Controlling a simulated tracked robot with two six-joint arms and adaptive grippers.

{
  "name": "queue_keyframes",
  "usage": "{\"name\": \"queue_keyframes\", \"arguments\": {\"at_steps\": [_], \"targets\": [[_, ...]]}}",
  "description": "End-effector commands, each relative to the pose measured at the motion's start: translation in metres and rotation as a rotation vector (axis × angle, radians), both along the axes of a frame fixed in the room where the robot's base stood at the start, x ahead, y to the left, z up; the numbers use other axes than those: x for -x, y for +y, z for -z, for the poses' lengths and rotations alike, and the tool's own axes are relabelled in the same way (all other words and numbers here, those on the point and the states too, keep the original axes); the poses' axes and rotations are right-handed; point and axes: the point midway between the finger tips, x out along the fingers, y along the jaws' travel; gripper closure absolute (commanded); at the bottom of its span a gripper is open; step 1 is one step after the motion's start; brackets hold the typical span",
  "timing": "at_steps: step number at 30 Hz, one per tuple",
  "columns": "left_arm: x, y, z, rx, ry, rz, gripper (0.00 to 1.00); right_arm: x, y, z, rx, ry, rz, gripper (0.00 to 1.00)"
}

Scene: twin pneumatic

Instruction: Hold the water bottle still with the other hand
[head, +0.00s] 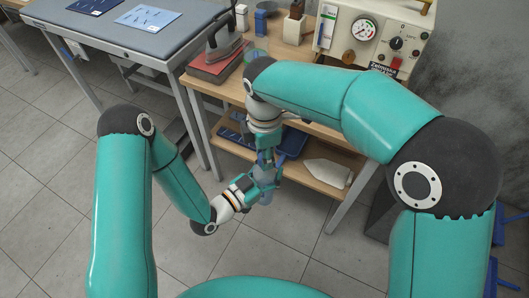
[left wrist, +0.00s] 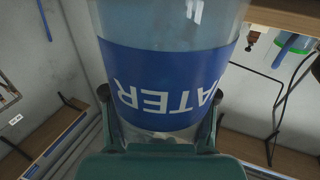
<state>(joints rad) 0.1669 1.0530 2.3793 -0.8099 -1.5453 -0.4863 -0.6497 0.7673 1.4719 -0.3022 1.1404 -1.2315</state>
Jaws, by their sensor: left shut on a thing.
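The water bottle (left wrist: 170,85) fills the middle of the left wrist view. It is clear and bluish with a blue label, whose white letters appear upside down there. In the head view its pale blue body (head: 266,197) shows just below the grippers, in front of the wooden bench. My left gripper (head: 262,180) is shut on the bottle, with a finger on each side of it in the left wrist view. My right gripper (head: 266,158) points down at the bottle's top end from above. Its fingers are small and partly hidden, and I cannot tell whether they touch the bottle.
The wooden bench (head: 205,93) stands behind the grippers, with a lower shelf (head: 310,185) close to them holding a pale iron-shaped piece (head: 327,173). A gauge machine (head: 368,38) stands on top. A grey table (head: 130,50) is at the upper left. The tiled floor is open at lower left.

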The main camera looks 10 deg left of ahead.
Motion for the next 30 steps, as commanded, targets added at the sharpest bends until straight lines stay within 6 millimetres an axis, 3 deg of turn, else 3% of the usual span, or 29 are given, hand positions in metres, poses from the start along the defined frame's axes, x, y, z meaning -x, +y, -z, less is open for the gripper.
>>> {"name": "queue_keyframes", "arguments": {"at_steps": [7, 11, 30], "targets": [[0.0004, -0.0005, -0.0005, 0.000, -0.001, 0.002, 1.00, -0.0006, 0.0003, -0.0004, -0.001, -0.003, 0.029, 1.00], [0.0005, -0.0005, -0.0005, 0.000, -0.001, 0.002, 1.00, -0.0007, 0.0004, -0.0004, -0.001, -0.002, 0.182, 1.00], [0.0011, -0.0012, -0.0005, -0.001, -0.002, 0.005, 1.00, -0.0014, 0.0010, 0.0002, 0.000, -0.002, 1.560, 1.00]]}}
